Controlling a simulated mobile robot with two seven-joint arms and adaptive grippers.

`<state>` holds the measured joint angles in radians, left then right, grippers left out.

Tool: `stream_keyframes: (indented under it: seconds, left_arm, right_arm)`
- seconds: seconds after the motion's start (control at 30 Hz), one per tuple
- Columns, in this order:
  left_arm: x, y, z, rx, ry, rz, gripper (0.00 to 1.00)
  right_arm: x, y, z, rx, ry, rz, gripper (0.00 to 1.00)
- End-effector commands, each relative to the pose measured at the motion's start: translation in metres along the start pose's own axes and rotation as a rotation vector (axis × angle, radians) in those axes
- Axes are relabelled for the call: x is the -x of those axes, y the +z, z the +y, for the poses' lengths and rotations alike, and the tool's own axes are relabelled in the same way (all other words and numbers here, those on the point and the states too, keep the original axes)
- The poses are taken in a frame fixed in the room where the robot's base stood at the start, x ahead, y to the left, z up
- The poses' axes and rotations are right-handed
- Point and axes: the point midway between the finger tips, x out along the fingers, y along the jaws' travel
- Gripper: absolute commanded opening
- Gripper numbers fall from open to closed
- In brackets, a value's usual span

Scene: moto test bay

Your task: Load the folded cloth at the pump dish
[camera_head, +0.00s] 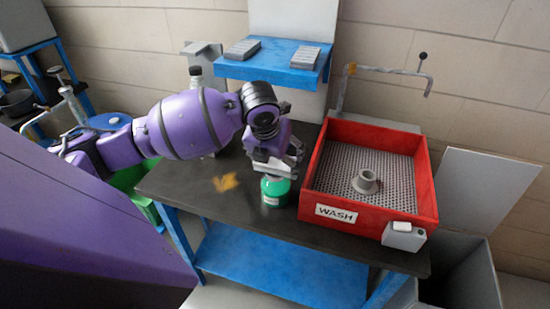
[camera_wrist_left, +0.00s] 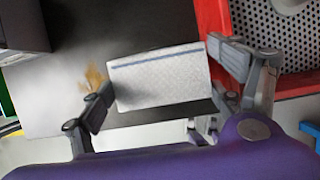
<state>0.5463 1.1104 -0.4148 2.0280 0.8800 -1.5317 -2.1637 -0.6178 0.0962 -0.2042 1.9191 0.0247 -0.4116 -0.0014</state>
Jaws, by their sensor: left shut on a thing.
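My left gripper (camera_head: 273,160) is over the workbench, just left of the red wash tray. It is shut on the folded cloth (camera_wrist_left: 160,78), a white rectangle with a blue stripe. In the left wrist view the cloth lies between the two fingers of the left gripper (camera_wrist_left: 163,72). A green round container (camera_head: 275,192) with a light label, which looks like the pump dish, stands on the bench directly below the gripper. The gripper and cloth cover its top, so I cannot tell whether the cloth touches it. The cloth hides the dish in the wrist view.
The red wash tray (camera_head: 426,185) has a perforated floor and a grey flanged part (camera_head: 366,181) in it. A small grey box (camera_head: 403,237) is at its front corner. A blue shelf (camera_head: 262,70) stands behind. The dark bench top (camera_head: 200,190) is clear around an orange stain.

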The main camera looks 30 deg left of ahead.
Motion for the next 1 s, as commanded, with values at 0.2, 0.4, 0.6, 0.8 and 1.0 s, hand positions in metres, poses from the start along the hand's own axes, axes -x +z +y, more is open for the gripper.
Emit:
stream_keyframes:
  seconds: [0.2,0.4,0.6,0.8,1.0]
  left_arm:
    - [-0.002,-0.002,0.0,0.0,0.0,0.003,0.64]
    - [-0.002,-0.002,0.0,0.0,0.0,0.004,0.64]
    - [0.001,-0.001,0.0,0.0,0.0,0.003,0.64]
    - [0.016,0.006,0.0,-0.001,0.001,0.0,0.64]
    - [0.03,0.013,0.0,-0.001,0.0,0.0,0.64]
  right_arm:
    - [0.0,0.001,0.0,0.0,0.0,-0.001,0.4]
    - [0.0,0.001,0.0,0.0,0.0,-0.002,0.4]
    - [0.0,-0.001,0.0,0.0,0.0,0.001,0.4]
    - [0.0,-0.008,0.0,0.001,0.0,0.014,0.4]
    - [0.001,-0.01,0.0,0.001,0.0,0.017,0.4]
